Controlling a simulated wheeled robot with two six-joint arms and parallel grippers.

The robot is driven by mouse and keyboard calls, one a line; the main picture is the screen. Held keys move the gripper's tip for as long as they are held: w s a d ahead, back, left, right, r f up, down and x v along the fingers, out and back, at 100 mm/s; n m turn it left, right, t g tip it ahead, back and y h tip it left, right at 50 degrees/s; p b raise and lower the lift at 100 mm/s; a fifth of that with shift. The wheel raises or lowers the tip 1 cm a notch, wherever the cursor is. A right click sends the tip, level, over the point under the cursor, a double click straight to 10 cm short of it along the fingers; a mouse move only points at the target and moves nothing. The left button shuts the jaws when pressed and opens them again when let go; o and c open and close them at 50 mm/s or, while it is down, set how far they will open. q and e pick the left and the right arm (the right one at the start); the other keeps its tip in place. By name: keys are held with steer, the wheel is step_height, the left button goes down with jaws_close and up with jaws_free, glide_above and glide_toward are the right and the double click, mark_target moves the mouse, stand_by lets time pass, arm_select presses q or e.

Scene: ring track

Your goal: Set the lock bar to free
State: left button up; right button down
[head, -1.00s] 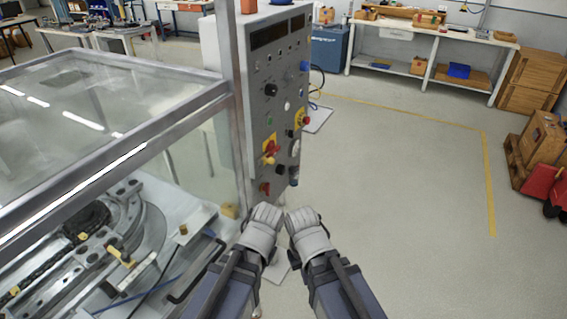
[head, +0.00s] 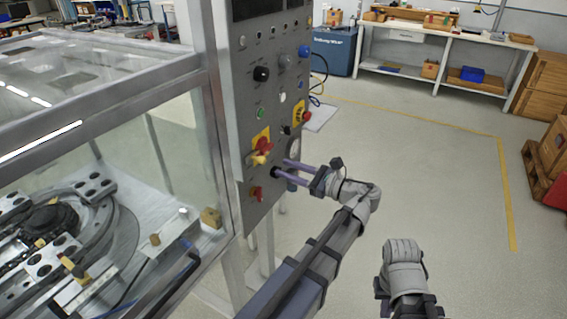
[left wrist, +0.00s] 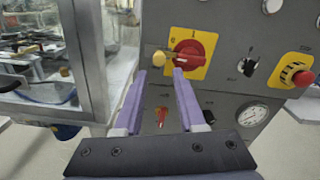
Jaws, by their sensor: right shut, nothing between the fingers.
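On the grey control panel (head: 245,100), a red rotary handle (head: 263,145) sits on a yellow plate; it also shows in the left wrist view (left wrist: 188,53). A small yellow knob (left wrist: 159,58) sticks out at the handle's left. I cannot tell for sure which part is the lock bar. My left gripper (head: 284,172) is open, with its purple fingers towards the panel just below and right of the handle. In the left wrist view its fingertips (left wrist: 159,74) stand apart below the yellow knob, with nothing between them. My right wrist shows low right in the head view; its fingers are hidden.
A red lever (left wrist: 161,117) sits below the handle. A black knob (left wrist: 248,65), a red emergency button (left wrist: 302,77) and a gauge (left wrist: 252,115) lie to the right. A glazed machine enclosure (head: 110,110) stands left of the panel.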

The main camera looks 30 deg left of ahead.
mark_target(265, 162)
arm_select(q)
steer(key=shift+w+a, duration=0.15)
steer(key=shift+a, duration=1.85)
steer(key=shift+w+a, duration=0.1)
steer(key=shift+a, duration=1.85)
steer(key=shift+c, duration=0.3)
jaws_close()
